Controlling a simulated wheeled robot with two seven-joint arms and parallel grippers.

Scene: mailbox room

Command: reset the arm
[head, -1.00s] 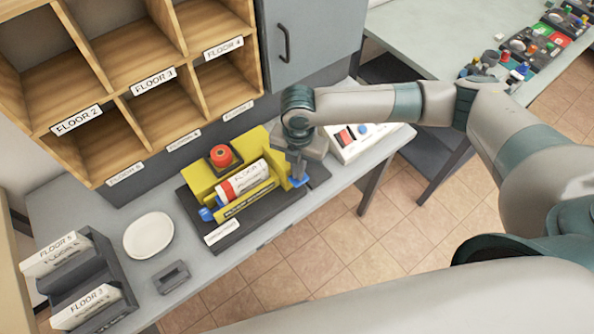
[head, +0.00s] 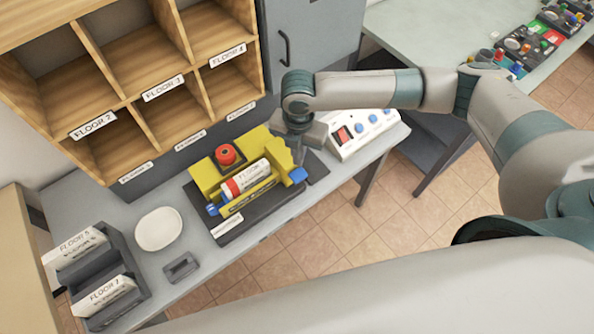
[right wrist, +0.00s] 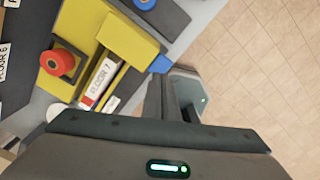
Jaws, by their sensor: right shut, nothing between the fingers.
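My right arm (head: 370,90) reaches in from the right over the counter. My left gripper is not in view.
Wooden pigeonholes (head: 160,88) with floor labels stand behind. A white panel with blue buttons (head: 362,128) is close right of the gripper. A white plate (head: 158,229), small grey holder (head: 181,267) and dark rack (head: 122,262) with labelled items are at left. Another table (head: 430,40) is at right.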

